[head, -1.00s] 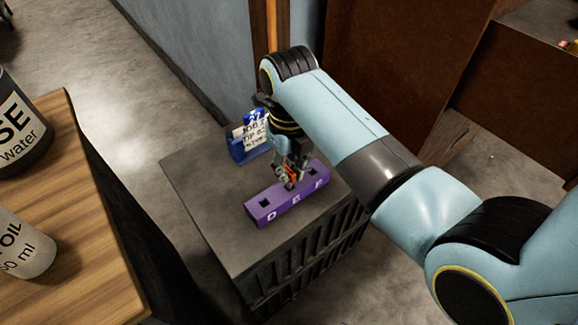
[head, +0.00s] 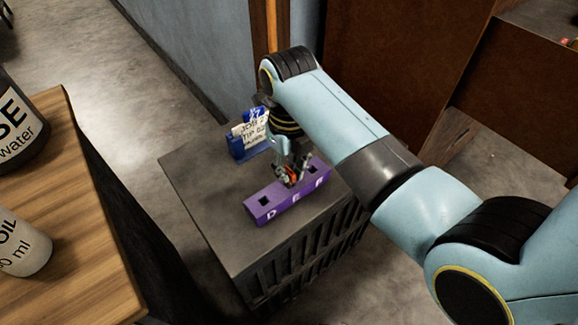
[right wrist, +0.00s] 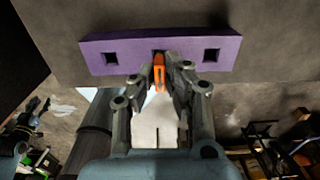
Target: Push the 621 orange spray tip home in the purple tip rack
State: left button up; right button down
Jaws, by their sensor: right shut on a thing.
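The purple tip rack (head: 284,205) lies on a dark cabinet top, with white letters on its front; D is at the left end. Its two outer square holes show empty in the right wrist view (right wrist: 130,53). The orange spray tip (right wrist: 159,72) is at the middle hole, between the fingers of my right gripper (right wrist: 160,78), which is shut on it. In the head view my right gripper (head: 291,177) is over the rack's middle and partly hides the tip. I cannot tell how deep the tip sits or read its number.
A blue holder with a white job card (head: 249,136) stands behind the rack on the cabinet top (head: 205,190). A wooden table (head: 75,200) with a water container (head: 18,125) and an oil container (head: 20,245) is at the left. The cabinet top left of the rack is clear.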

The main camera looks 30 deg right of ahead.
jog(key=shift+f+b, duration=0.75)
jog(key=shift+f, duration=0.15)
jog(key=c, duration=1)
grip_release()
jog(key=shift+r, duration=0.15)
notch_tip(320, 180, up, 7)
jog(key=p, duration=0.6)
jog(key=shift+p, duration=0.3)
jog(key=shift+f, duration=0.2)
